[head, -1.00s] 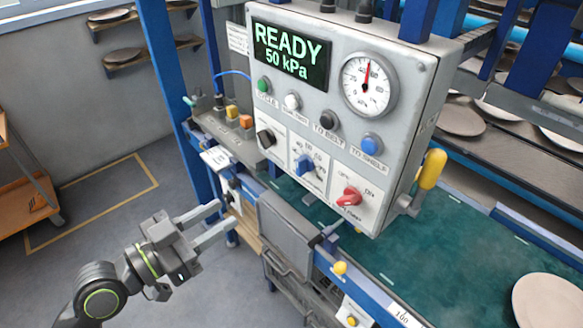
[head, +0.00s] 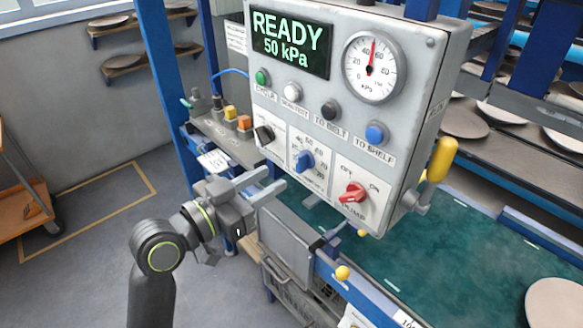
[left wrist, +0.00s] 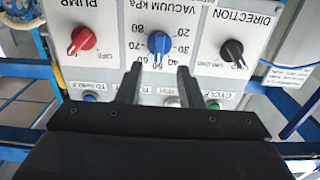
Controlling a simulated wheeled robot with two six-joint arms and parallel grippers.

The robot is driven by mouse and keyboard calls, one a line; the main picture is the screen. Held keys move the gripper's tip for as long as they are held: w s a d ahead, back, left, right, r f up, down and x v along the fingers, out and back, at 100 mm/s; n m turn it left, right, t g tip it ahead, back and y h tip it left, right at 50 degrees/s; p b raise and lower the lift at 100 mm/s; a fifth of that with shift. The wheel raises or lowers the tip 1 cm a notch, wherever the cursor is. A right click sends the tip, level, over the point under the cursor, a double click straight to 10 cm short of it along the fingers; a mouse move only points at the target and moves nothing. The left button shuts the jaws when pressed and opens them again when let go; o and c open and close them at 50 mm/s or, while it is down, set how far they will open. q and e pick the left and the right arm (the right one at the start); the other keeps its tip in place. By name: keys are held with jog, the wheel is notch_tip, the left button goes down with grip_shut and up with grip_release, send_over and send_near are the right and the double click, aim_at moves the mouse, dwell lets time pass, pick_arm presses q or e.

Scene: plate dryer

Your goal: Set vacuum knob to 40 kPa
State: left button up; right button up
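The blue vacuum knob (head: 305,161) is in the middle of the lower row of the grey control panel (head: 400,122). It also shows in the left wrist view (left wrist: 158,42), upside down, with its pointer near 50. The display (head: 290,44) reads "READY 50 kPa", and the gauge (head: 373,67) needle points about straight up. My left gripper (head: 274,180) is open and empty, in front of the panel, to the lower left of the knob. In the left wrist view its fingers (left wrist: 160,72) point at the knob and stand apart from it. My right gripper is out of view.
The red pump knob (head: 353,192) is right of the blue knob; the black direction knob (head: 265,135) is left of it. Four-button row aside, a yellow-handled lever (head: 438,160) sticks out at the panel's right side. A green belt (head: 450,240) runs below.

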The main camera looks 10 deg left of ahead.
aim_at(297, 163)
pick_arm(q)
jog(key=p+x, duration=0.1)
jog(key=x, duration=0.5)
jog(key=shift+w+d, duration=0.2)
grip_shut()
